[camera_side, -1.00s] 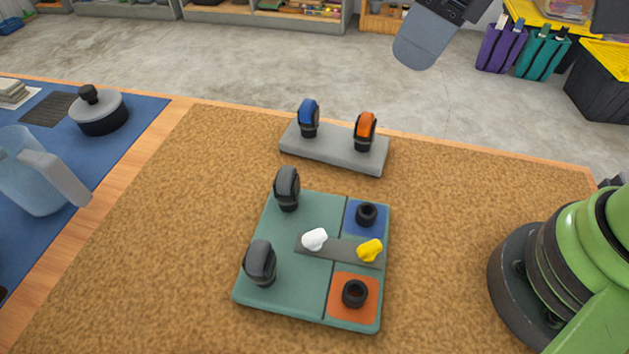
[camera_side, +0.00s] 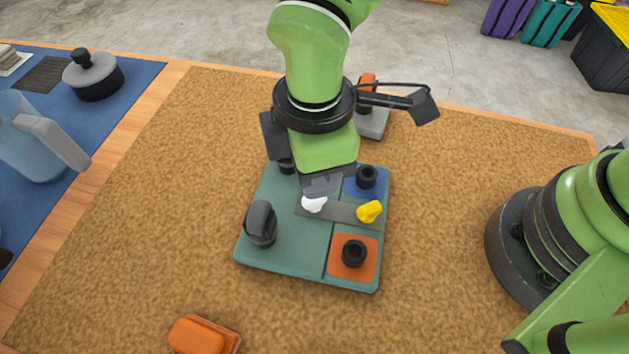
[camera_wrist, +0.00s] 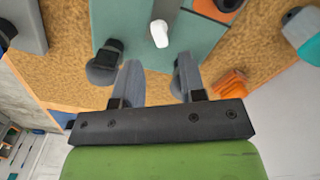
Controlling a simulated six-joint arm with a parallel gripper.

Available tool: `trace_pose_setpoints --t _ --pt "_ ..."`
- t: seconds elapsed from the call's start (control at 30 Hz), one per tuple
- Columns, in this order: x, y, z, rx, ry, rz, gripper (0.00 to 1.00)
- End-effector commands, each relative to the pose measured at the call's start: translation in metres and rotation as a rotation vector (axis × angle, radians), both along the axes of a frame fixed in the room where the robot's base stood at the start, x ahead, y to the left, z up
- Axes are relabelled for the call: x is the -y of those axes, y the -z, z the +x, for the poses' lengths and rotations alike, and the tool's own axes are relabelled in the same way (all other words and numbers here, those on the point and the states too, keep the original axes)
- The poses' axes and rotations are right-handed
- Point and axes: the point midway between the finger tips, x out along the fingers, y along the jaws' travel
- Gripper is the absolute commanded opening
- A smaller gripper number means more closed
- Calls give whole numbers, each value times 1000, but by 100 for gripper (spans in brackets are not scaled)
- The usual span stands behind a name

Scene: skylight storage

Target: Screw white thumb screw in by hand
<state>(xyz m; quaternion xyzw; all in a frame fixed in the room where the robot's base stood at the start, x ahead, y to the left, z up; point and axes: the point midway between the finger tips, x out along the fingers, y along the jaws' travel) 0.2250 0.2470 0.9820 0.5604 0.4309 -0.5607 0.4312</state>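The white thumb screw (camera_side: 315,203) stands on the dark grey strip (camera_side: 341,213) of the green board (camera_side: 287,258). In the wrist view the white screw (camera_wrist: 159,33) shows beyond the fingertips, roughly centred between them. My gripper (camera_side: 325,190) is over the board, its tips close above and behind the white screw. In the wrist view my gripper (camera_wrist: 158,68) has its two fingers apart with nothing between them. I cannot tell the exact height gap. The yellow thumb screw (camera_side: 369,211) is at the strip's right end.
Black rings sit on the blue square (camera_side: 352,190) and orange square (camera_side: 341,264). A dark knob (camera_side: 261,224) stands at the board's left; another is partly hidden by my arm. The orange knob (camera_side: 367,82) is behind. An orange block (camera_side: 204,337) lies in front. Cork mat is clear left.

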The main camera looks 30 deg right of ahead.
Motion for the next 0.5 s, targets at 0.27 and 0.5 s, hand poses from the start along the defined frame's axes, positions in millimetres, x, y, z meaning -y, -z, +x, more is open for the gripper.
trace_pose_setpoints --t 0.27,0.5 --pt "1 23 0 -1 1 -2 38" --pt "0 42 0 -2 3 0 38"
